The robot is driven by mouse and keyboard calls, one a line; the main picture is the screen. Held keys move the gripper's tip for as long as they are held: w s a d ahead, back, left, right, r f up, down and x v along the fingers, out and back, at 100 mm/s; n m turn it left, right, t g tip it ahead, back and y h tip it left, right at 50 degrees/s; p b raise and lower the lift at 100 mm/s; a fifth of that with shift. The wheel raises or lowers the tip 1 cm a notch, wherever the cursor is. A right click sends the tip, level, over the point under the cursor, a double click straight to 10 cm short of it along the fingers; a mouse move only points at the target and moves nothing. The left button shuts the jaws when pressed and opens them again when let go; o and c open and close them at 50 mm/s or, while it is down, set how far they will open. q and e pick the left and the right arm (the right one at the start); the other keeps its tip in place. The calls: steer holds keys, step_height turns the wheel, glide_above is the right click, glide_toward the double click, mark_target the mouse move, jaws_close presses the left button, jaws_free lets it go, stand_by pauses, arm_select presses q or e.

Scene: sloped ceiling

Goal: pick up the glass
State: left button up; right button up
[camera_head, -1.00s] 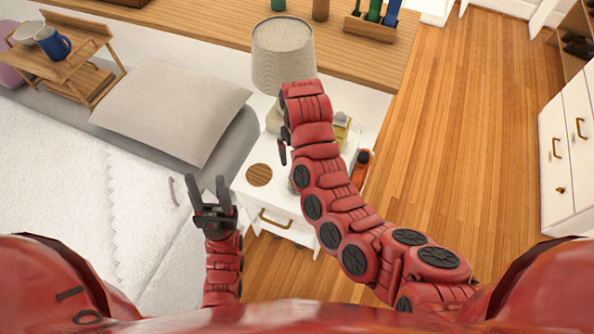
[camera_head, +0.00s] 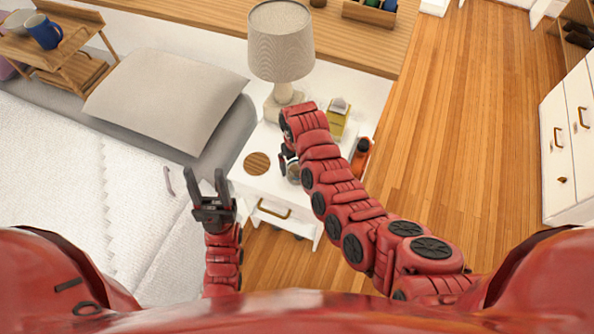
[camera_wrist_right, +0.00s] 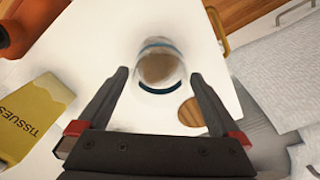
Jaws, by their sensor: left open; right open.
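The glass (camera_wrist_right: 160,66) is clear with dark blue bands and stands on the white nightstand (camera_wrist_right: 110,30) in the right wrist view. In the head view the glass (camera_head: 293,172) is mostly hidden by my right gripper and arm. My right gripper (camera_wrist_right: 160,72) is open, with its two fingers on either side of the glass in the picture; I cannot tell whether they touch it. In the head view my right gripper (camera_head: 287,160) is over the nightstand. My left gripper (camera_head: 208,184) is open and empty, near the bed's edge left of the nightstand.
A lamp (camera_head: 281,45) stands at the back of the nightstand. A yellow tissue box (camera_head: 338,120) and an orange bottle (camera_head: 361,158) are to its right. A round wooden coaster (camera_head: 257,163) lies left of the glass. The bed (camera_head: 60,200) fills the left side.

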mark_target(296, 168)
steer(key=shift+w+f, duration=0.1)
steer(key=shift+f, duration=1.75)
steer(key=c, duration=1.4)
steer(key=shift+r, duration=0.15)
